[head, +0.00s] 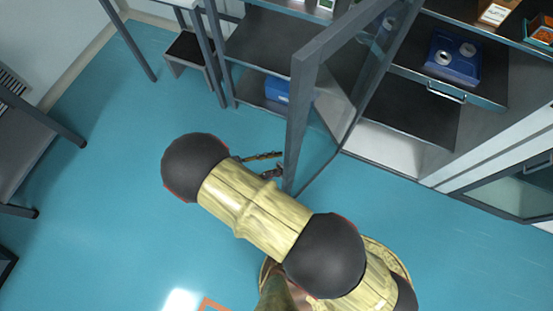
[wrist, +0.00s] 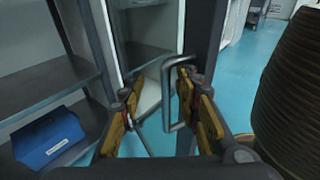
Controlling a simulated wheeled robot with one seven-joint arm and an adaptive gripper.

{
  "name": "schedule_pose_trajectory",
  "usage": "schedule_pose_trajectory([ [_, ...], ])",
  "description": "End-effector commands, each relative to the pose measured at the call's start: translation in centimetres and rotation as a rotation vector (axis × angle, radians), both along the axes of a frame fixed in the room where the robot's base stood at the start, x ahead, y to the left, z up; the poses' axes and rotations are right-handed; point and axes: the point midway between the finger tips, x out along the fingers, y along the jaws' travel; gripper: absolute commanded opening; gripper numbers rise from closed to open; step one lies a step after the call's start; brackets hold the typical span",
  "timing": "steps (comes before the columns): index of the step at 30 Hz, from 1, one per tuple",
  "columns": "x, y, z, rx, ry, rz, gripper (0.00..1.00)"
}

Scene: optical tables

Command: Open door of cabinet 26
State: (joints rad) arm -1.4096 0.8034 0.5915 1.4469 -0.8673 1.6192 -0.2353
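A glass cabinet door with a grey frame (head: 298,125) stands swung open in the head view, apart from the shelves behind it. Its dark frame edge also shows in the wrist view (wrist: 203,35). A metal bar handle (wrist: 166,100) sticks out from the door in the wrist view. My gripper (wrist: 155,85) is open, with one finger left of the handle and the other at its right side; I cannot tell whether either touches it. In the head view my gripper (head: 264,164) is beside the door frame, partly hidden by my arm. No cabinet number is readable.
A blue box (wrist: 50,137) lies on a lower cabinet shelf. A blue device (head: 453,58) sits on a shelf at the upper right. Another cabinet door (head: 510,195) is at the right. A grey table (head: 18,150) stands at the left. The blue floor (head: 120,220) is mostly clear.

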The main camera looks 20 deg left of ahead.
Motion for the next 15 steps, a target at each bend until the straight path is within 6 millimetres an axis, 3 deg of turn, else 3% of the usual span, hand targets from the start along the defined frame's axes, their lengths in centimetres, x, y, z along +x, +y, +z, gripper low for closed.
schedule_pose_trajectory([
  [1, 0.0, 0.0, 6.2, -0.102, -0.104, -0.023, 0.24],
  [7, 0.0, 0.0, 7.5, -0.105, -0.103, -0.024, 0.24],
  [14, 0.0, 0.0, 7.6, -0.105, -0.102, -0.025, 0.24],
  [15, 0.4, 1.0, 1.1, 0.059, 0.046, 0.022, 0.24],
])
